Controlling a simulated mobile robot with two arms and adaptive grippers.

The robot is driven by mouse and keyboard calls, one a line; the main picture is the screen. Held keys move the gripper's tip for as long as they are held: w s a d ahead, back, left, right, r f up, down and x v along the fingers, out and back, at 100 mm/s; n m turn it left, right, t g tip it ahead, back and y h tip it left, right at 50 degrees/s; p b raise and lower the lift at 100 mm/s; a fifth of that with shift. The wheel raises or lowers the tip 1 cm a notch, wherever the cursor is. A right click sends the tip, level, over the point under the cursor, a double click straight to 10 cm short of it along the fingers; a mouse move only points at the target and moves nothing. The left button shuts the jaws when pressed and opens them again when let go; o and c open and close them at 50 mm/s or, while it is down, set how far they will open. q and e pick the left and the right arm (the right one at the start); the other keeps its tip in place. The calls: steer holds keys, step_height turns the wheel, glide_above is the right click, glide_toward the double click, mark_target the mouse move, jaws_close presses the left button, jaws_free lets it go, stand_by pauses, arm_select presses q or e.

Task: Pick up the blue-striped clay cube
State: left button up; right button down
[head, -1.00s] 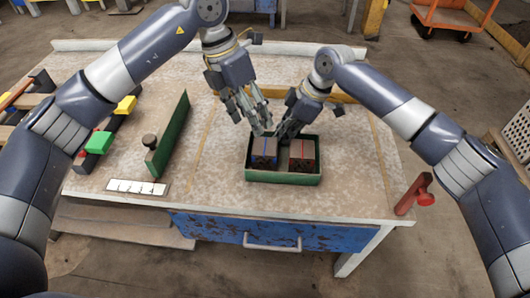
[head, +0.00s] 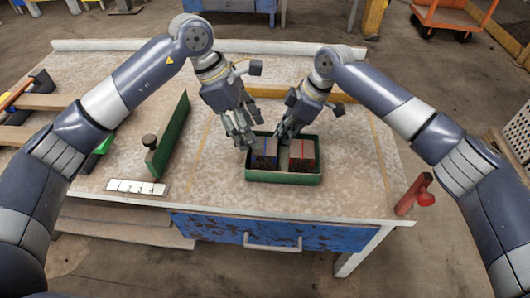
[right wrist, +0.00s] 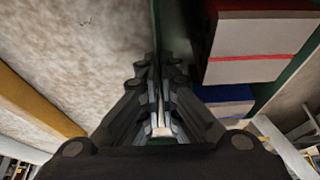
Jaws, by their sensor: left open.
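The blue-striped clay cube (head: 264,153) sits in the left half of a green tray (head: 284,178). A red-striped cube (head: 302,156) sits to its right in the same tray. My left gripper (head: 246,144) is open, fingers pointing down at the tray's left back corner, close to the blue-striped cube; contact cannot be told. My right gripper (head: 283,136) is at the tray's back edge, behind the cubes. In the right wrist view its fingers (right wrist: 157,85) lie close together by the green tray wall, with the red-striped cube (right wrist: 250,38) and a blue part (right wrist: 228,93) to the right.
A green upright board (head: 168,135) with a dark knob stands left of the tray. A white marked strip (head: 136,187) lies in front of it. A red clamp-like part (head: 414,195) is at the table's right edge. The tabletop right of the tray is clear.

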mark_target(265, 154)
arm_select(q)
steer(key=shift+x, duration=3.4)
steer(key=shift+w, duration=0.1)
steer(key=c, duration=0.7)
